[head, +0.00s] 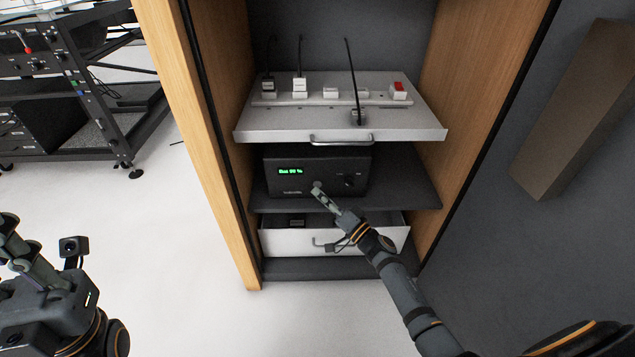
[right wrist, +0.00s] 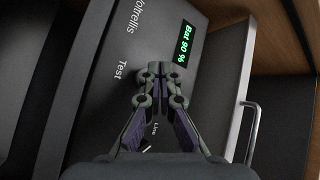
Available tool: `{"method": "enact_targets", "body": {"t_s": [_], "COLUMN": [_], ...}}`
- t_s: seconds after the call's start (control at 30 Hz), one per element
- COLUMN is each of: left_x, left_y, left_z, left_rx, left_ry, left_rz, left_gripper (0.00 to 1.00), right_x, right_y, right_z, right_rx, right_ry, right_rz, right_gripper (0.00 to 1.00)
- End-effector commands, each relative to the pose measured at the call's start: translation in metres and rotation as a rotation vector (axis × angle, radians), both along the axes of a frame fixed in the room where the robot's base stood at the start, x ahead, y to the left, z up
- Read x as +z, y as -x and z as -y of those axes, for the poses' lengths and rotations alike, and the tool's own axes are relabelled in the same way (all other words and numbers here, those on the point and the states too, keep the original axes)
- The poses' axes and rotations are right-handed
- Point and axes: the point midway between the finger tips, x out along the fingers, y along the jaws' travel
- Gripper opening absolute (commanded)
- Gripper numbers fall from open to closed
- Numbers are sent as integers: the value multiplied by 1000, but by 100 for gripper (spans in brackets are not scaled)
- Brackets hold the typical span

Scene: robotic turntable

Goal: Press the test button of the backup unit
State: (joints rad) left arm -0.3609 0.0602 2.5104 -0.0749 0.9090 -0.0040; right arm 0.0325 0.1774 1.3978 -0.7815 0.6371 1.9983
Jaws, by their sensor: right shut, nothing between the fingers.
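The backup unit (head: 280,187) is a black box on the middle shelf of the cabinet, with a green lit display (head: 291,171) and a dark knob (head: 349,181). In the right wrist view, its front (right wrist: 110,105) carries the display (right wrist: 183,43) reading "Bat 90 %" and a printed "Test" label (right wrist: 120,71). My right gripper (head: 318,188) is shut and empty, its tips at the unit's front beside that label. The tips hide the test button; I cannot tell whether they touch it. My left gripper (head: 22,238) is at the left edge, away from the cabinet; its opening is unclear.
Above the unit, a pulled-out white shelf (head: 285,132) holds a power strip with plugs and a red switch (head: 399,90). Below is a white drawer (head: 282,243). The wooden cabinet side (head: 190,110) bounds the left. A black rack (head: 85,110) stands further left over clear floor.

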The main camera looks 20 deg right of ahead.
Motion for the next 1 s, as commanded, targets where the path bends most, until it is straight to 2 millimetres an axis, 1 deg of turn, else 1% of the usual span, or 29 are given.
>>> {"method": "enact_targets", "body": {"t_s": [0.27,0.4,0.7,0.83,1.0], "left_x": [1,14,35,39,37], "left_y": [0,0,0,0,0], "left_z": [0,0,0,0,0], "left_rx": [0,0,0,0,0], "left_ry": [0,0,0,0,0], "left_rz": [0,-1,-1,0,0], "left_gripper": [17,17,17,17,17], "right_x": [0,3,2,1,-1], "right_y": [1,12,41,48,49], "right_z": [0,-4,-12,-14,-14], "right_rx": [0,0,-1,0,0], "right_ry": [-1,-2,-2,-1,0], "right_rz": [0,-3,-4,-2,0], "right_gripper": [0,0,0,0,0]}}
